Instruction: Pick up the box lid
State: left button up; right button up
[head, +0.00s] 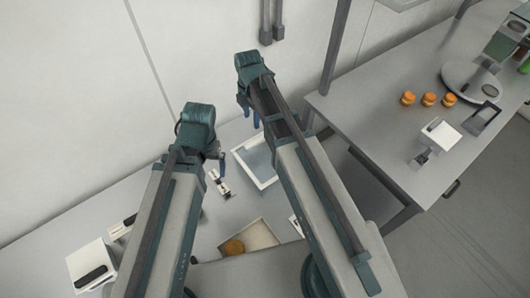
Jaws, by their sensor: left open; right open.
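I cannot tell for sure which thing is the box lid. A shallow white-rimmed tray-like piece (236,151) with a grey-blue inside lies on the near table, between my two arms and partly behind my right arm. My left gripper (219,165) is open, above the table to the left of the white-rimmed piece. My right gripper (250,112) is open, above and beyond that piece. Neither gripper appears to hold anything; their fingertips are partly hidden.
A white block with a black handle-like part (91,258) stands at the table's left. A small white-and-black item (219,183) lies beside my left arm. The right-hand table (375,115) holds several orange rounds (428,99), a round plate (459,76) and a white device (441,132).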

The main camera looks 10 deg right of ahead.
pick_arm(q)
notch_tip(320, 180, down, 9)
jog(key=b, duration=0.8)
jog(key=shift+r, duration=0.2)
pick_arm(e)
send_over(254, 142)
jog(key=shift+a+f, duration=0.15)
jog(key=shift+f, duration=4.1)
jog(key=shift+f, duration=0.1)
pick_arm(q)
notch_tip(254, 142, down, 5)
jog(key=b, duration=0.5)
jog(key=shift+f+b, duration=0.2)
jog(key=shift+b, duration=0.15)
pick_arm(e)
notch_tip(254, 142, down, 5)
jog(key=shift+f, duration=0.1)
pick_arm(q)
jog(key=shift+r, duration=0.15)
pick_arm(e)
grip_shut()
